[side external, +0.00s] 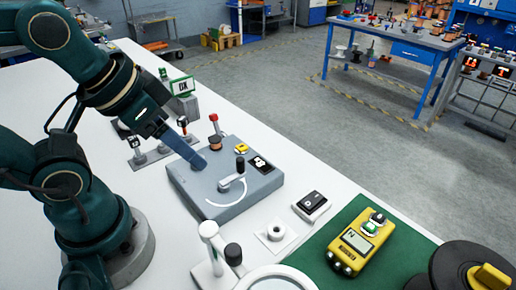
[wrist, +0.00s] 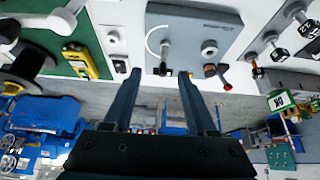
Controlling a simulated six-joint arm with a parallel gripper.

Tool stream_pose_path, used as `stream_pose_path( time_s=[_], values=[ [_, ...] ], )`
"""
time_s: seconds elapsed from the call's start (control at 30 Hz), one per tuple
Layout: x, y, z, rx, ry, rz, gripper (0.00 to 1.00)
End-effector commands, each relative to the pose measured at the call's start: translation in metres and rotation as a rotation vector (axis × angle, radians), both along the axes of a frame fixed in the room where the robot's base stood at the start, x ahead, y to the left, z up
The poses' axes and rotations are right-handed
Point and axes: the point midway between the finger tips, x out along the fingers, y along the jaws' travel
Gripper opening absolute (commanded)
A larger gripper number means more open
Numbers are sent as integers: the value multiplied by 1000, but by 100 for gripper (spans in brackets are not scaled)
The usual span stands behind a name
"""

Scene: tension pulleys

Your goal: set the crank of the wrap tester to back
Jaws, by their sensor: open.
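The wrap tester (side external: 190,192) is a grey box on the white table. Its crank (side external: 232,183) has a pale arm and an upright black knob (side external: 240,164), and a white arc is marked on the top around it. The crank (wrist: 164,52) also shows in the wrist view, with its knob end toward my fingers. My gripper (side external: 198,161) is above the left part of the box, apart from the crank. In the wrist view my gripper (wrist: 160,74) is open and empty, with the crank's knob end showing between the two fingertips.
A red-topped post (side external: 214,126) stands at the box's far edge. Several small levers and a green-framed sign (side external: 181,86) stand behind it. A black switch (side external: 312,203), a white ring (side external: 275,232) and a yellow meter (side external: 361,243) on a green mat (side external: 400,262) lie nearer the camera.

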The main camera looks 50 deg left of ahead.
Motion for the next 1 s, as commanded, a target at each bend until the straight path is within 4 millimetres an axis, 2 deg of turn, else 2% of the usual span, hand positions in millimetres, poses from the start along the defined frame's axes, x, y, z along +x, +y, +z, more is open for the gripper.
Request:
stream_pose_path(
  time_s=[0.13, 0.27, 0.4, 0.57, 0.8, 1.0],
  values=[
    [-1, 0, 1, -45, 5, 85, 51],
    [7, 0, 13, -128, 5, 242, 51],
    [23, 1, 22, -223, 59, 454, 51],
    [47, 3, 24, -301, 137, 687, 51],
    [88, 7, 4, -350, 281, 1022, 51],
    [109, 10, -24, -320, 378, 1134, 51]
  ],
)
